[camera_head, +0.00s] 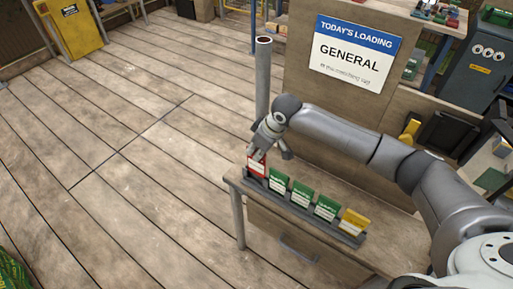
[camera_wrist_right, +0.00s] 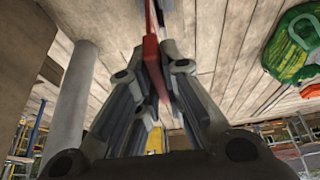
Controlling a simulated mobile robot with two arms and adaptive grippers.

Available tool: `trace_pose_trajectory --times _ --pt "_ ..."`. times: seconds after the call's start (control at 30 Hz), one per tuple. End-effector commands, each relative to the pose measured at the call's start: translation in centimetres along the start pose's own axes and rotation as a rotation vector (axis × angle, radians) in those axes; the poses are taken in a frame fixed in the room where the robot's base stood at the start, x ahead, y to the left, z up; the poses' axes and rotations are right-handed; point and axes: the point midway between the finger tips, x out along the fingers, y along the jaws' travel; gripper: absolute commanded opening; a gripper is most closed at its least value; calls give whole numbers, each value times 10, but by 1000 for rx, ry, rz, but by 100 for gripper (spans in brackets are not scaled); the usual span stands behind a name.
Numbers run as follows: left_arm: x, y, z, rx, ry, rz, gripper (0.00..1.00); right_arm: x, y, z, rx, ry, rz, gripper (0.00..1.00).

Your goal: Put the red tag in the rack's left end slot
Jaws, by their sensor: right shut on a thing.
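The red tag (camera_head: 257,166) is at the left end of the dark rack (camera_head: 336,232), in the head view. My right gripper (camera_head: 268,152) is above it, with its fingers shut on the tag's upper part. In the right wrist view, the red tag (camera_wrist_right: 151,62) shows edge-on between the fingertips of my right gripper (camera_wrist_right: 152,75). The tag's lower edge meets the rack's left end; I cannot tell how deep it sits in the slot. My left gripper is not in view.
Several green tags (camera_head: 302,196) and a yellow tag (camera_head: 354,221) stand in the other slots. The rack is on a wooden bench (camera_head: 375,255). A grey post (camera_head: 263,80) and a sign board (camera_head: 356,50) rise behind it.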

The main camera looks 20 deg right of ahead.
Motion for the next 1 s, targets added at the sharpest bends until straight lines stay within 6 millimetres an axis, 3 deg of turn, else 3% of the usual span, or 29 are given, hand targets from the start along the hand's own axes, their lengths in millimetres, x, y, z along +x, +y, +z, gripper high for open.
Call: trace_pose_trajectory --times 1.0 --pt "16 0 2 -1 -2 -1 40 43 0 18 0 0 -1 0"
